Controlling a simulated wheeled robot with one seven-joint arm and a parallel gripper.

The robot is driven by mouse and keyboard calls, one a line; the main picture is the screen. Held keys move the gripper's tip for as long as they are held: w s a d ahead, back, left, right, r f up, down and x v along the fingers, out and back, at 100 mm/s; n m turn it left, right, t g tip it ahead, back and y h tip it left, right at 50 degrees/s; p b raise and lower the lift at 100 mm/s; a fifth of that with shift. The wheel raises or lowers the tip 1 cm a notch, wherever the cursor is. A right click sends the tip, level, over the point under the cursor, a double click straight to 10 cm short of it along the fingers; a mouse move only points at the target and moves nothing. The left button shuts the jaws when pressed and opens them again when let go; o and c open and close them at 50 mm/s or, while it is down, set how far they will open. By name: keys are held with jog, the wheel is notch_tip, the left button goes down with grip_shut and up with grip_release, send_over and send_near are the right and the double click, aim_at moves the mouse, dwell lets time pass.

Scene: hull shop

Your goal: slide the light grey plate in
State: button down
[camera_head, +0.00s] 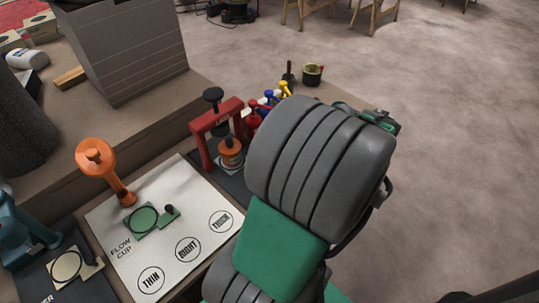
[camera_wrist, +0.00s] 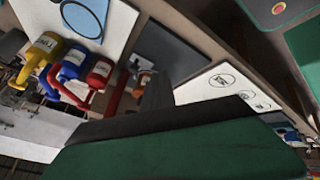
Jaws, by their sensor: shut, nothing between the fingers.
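A red press frame (camera_head: 207,140) with a black knob holds an orange cup (camera_head: 231,154). A pale, light grey piece (camera_head: 229,168) shows under the cup, and I cannot tell whether it is the light grey plate or how far in it sits. The orange cup is partly visible in the wrist view (camera_wrist: 144,82). My gripper (camera_wrist: 157,88) shows in the wrist view as dark fingers, shut and empty, in front of the red frame and beside the white board. In the head view my arm hides the gripper.
A white flow cup board (camera_head: 185,250) carries an orange stand (camera_head: 104,172) and a green ring piece (camera_head: 143,220). Red, blue and yellow bottles (camera_head: 270,98) stand behind the press. A large grey bin (camera_head: 130,50) stands at the back left. Open floor lies right.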

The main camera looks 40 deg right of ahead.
jog(key=w+f, duration=0.2)
jog(key=w+f+n+b, duration=0.1)
jog(key=w+f, duration=0.1)
jog(key=w+f+n, duration=0.1)
jog(key=w+f, duration=0.1)
jog(key=shift+a+f, duration=0.35)
jog(key=w, duration=0.1)
jog(key=w+d, duration=0.1)
jog(key=w+f, duration=0.1)
jog(key=shift+w+d+b, duration=0.15)
jog(key=shift+w+b, duration=0.05)
jog(key=shift+b, duration=0.15)
jog(key=shift+w+d, duration=0.2)
jog(key=shift+w, duration=0.25)
